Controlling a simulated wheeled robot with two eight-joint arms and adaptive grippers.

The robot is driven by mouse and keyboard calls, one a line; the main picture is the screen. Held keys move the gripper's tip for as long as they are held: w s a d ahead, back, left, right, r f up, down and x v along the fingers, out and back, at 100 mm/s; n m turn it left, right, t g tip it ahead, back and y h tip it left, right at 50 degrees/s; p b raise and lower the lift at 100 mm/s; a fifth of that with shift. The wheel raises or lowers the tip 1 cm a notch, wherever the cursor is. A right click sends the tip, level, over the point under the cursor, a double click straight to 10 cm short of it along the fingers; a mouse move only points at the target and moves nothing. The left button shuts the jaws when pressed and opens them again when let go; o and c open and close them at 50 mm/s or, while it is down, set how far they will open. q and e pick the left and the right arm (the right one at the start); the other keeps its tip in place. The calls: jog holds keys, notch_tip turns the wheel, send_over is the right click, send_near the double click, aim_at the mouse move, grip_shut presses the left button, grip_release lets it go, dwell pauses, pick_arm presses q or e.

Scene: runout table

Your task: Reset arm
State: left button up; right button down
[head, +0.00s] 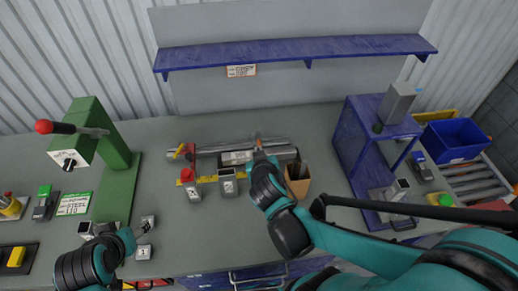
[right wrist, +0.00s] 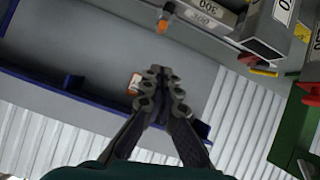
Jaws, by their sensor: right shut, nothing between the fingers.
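My right gripper (head: 259,156) reaches in from the right over the middle of the table, just in front of the metal bars. In the right wrist view its fingers (right wrist: 162,88) are together with nothing between them. My left gripper (head: 128,238) is low on the left, near two small grey blocks (head: 144,252). Its fingers are too small and partly covered to tell their state.
Metal bars (head: 215,149) and a red-topped block (head: 190,187) lie near the right gripper; a brown cup (head: 298,181) stands right of it. A green press (head: 118,190) stands left, a blue stand (head: 352,142) right. The front-middle table (head: 215,235) is clear.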

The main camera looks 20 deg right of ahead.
dwell(0.4)
jog(key=s+a+f+n+g+y+b, duration=0.1)
jog(key=s+a+f+g+y+b, duration=0.2)
jog(key=s+f+b, duration=0.5)
jog(key=s+a+g+b, duration=0.1)
jog(key=s+b, duration=0.1)
jog(key=s, duration=0.1)
jog(key=shift+a+y, duration=0.25)
jog(key=shift+y, duration=0.15)
